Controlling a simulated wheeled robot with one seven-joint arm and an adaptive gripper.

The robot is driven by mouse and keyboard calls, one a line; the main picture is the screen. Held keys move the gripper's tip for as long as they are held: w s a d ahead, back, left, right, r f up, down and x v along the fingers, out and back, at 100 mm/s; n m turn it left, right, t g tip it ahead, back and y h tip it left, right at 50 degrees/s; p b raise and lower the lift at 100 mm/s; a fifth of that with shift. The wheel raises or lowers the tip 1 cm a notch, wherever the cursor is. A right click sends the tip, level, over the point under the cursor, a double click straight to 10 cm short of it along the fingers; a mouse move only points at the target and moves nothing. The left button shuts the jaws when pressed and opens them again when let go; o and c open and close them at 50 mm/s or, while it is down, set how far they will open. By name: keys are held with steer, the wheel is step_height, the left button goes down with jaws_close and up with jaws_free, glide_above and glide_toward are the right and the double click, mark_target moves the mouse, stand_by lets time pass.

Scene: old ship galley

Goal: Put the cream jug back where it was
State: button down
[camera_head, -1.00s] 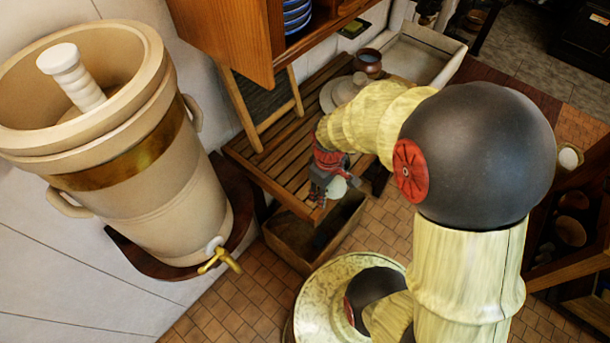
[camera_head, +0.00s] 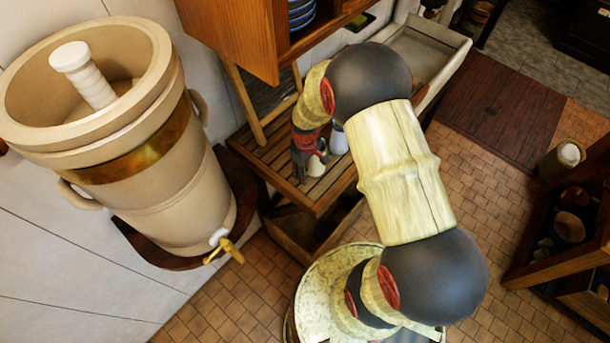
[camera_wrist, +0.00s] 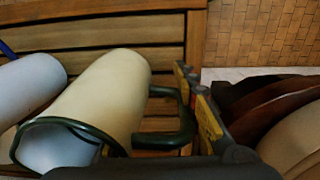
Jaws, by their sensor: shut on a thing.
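The cream jug (camera_wrist: 120,90) has a dark green rim and a green handle. In the wrist view I look down on its open mouth, so it seems upright. My gripper (camera_wrist: 190,105) is shut on the handle, at the jug's right side. In the head view the jug (camera_head: 317,166) shows small beside my gripper (camera_head: 304,170), over the front part of the slatted wooden rack (camera_head: 275,165). I cannot tell whether its base touches the slats; the base is hidden.
A pale blue jug (camera_wrist: 32,82) stands close left of the cream jug in the wrist view. In the head view it is partly behind my arm (camera_head: 339,140). A wall cabinet (camera_head: 235,35) hangs above the rack. A large crock (camera_head: 150,190) stands left.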

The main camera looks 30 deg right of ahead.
steer(key=f, duration=0.2)
steer(key=f+p, duration=0.1)
steer(key=shift+w+f, duration=0.15)
steer(key=shift+w, duration=0.1)
steer(key=shift+s, duration=0.1)
steer(key=shift+f, duration=0.2)
steer(key=c, duration=1.3)
jaws_free()
steer(key=shift+r, duration=0.15)
